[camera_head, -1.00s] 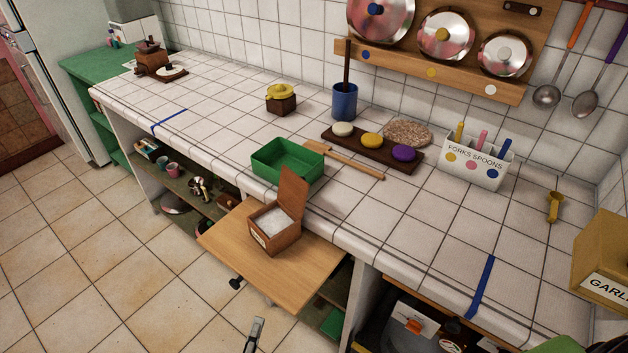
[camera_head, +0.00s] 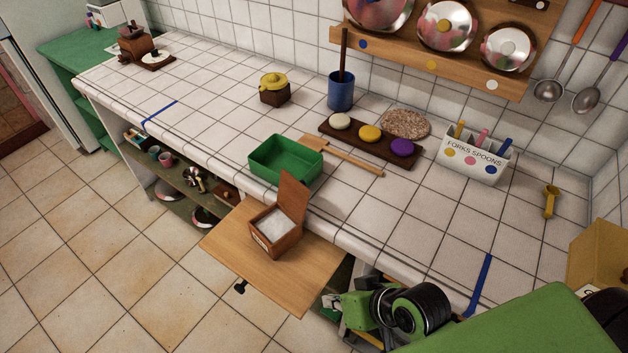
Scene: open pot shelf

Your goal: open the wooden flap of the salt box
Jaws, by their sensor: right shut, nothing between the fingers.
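The wooden salt box (camera_head: 274,236) stands on a pulled-out wooden board (camera_head: 240,262) in front of the counter. Its flap (camera_head: 293,197) is raised, standing up at the box's back right side and leaning slightly. White salt (camera_head: 276,224) shows inside the open box. My right gripper (camera_head: 331,304) is low, beside the board's right front corner, to the right of the box and apart from it. It is shut and empty; its fingers are small and partly hidden by my green and black arm. My left gripper is not in view.
A green tray (camera_head: 285,168) stands on the counter edge just behind the box, with a wooden spatula (camera_head: 352,161) beside it. A cutlery holder (camera_head: 474,161) stands farther right. Open shelves with small items lie under the counter.

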